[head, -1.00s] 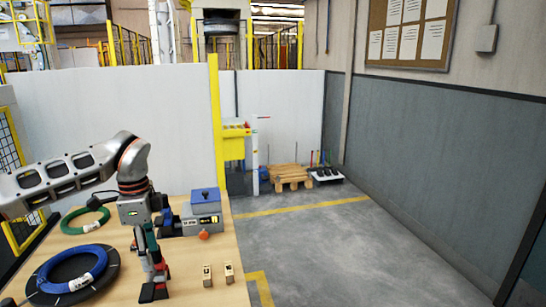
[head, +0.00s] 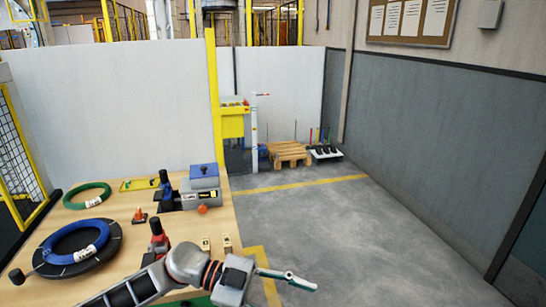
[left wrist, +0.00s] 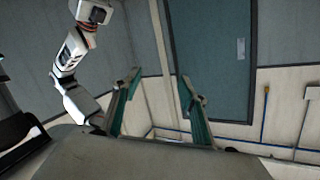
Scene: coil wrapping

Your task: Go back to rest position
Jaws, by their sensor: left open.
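My left gripper (head: 308,282) is beyond the right edge of the wooden table, over the floor, low in the head view. It is empty and points to the right. In the left wrist view its two green fingers (left wrist: 157,85) stand apart, with a wall and a door behind them. A blue coil (head: 75,241) with a white label lies on a black round turntable (head: 112,236) on the table. A green coil (head: 87,196) lies behind it. My right gripper does not show.
On the wooden table (head: 125,253) stand a machine with a blue top (head: 203,182), a red-and-black device (head: 158,238) and two small wooden blocks (head: 227,243). White partitions stand behind. The floor (head: 330,235) to the right is clear. A pallet (head: 289,152) lies farther back.

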